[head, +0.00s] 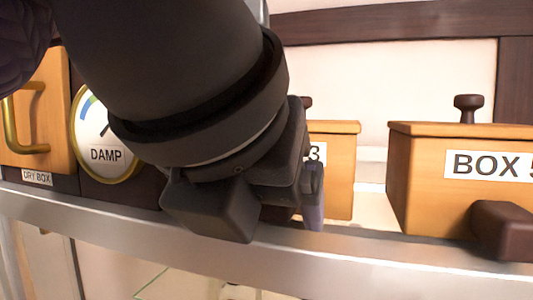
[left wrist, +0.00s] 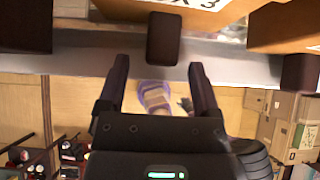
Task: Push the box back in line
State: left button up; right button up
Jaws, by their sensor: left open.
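A wooden box with a label ending in "3" (head: 335,170) stands behind my left gripper in the head view, which hides much of its front. In the left wrist view its front (left wrist: 205,12) is at the top, with a dark block-shaped handle (left wrist: 163,38) sticking out. My left gripper (left wrist: 160,70) is open and empty, its fingers to either side of and just short of that handle. In the head view the gripper (head: 311,195) is over the metal shelf edge. Whether it touches the box cannot be told. My right gripper is not in view.
A wooden "BOX 5" (head: 420,195) with a dark knob and handle stands right, past a gap. A "DAMP" gauge (head: 105,150) and a brass-handled dry box (head: 50,125) are left. The metal shelf edge (head: 340,265) runs along the front. Cartons (left wrist: 295,125) lie below.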

pick_arm(q)
jog(key=shift+w+f, duration=0.15)
jog(key=shift+f, duration=0.05)
grip_shut()
dwell(0.3)
